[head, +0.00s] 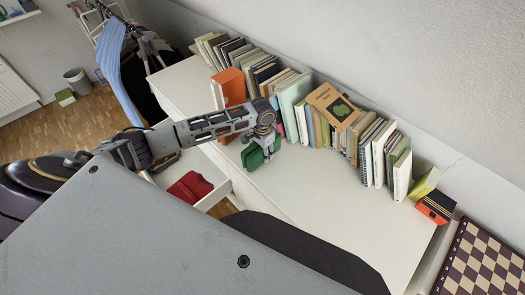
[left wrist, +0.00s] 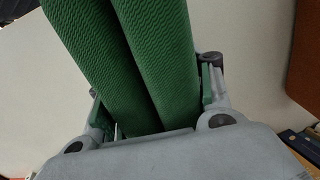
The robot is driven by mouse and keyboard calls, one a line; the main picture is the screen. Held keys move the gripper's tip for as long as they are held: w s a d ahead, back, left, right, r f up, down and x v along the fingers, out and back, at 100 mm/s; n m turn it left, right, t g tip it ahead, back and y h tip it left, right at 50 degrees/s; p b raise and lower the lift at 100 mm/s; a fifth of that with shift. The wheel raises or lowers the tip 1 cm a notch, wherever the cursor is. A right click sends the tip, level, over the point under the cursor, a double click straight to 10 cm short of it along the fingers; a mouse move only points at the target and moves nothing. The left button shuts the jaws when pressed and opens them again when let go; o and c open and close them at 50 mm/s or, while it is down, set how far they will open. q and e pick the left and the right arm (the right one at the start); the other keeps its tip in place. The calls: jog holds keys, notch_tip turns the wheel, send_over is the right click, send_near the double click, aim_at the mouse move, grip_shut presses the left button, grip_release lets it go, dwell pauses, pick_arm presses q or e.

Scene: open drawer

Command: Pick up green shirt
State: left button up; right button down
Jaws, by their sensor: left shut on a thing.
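A green shirt (head: 262,150), folded into a small bundle, hangs from my left gripper (head: 266,138) above the white dresser top. In the left wrist view the green shirt (left wrist: 130,60) shows as two thick knitted folds running down between the fingers. My left gripper (left wrist: 155,125) is shut on the green shirt there. A red folded cloth (head: 189,187) lies in the open drawer (head: 216,192) below my left arm. My right gripper is in neither view.
A long row of books (head: 288,103) stands along the wall behind my gripper, with an orange block (head: 228,88) close by it. The front and right of the dresser top (head: 330,195) are clear. A chessboard (head: 485,262) is at the far right.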

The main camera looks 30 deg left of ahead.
pick_arm(q)
jog(key=shift+r, duration=0.1)
jog(key=shift+r, duration=4.95)
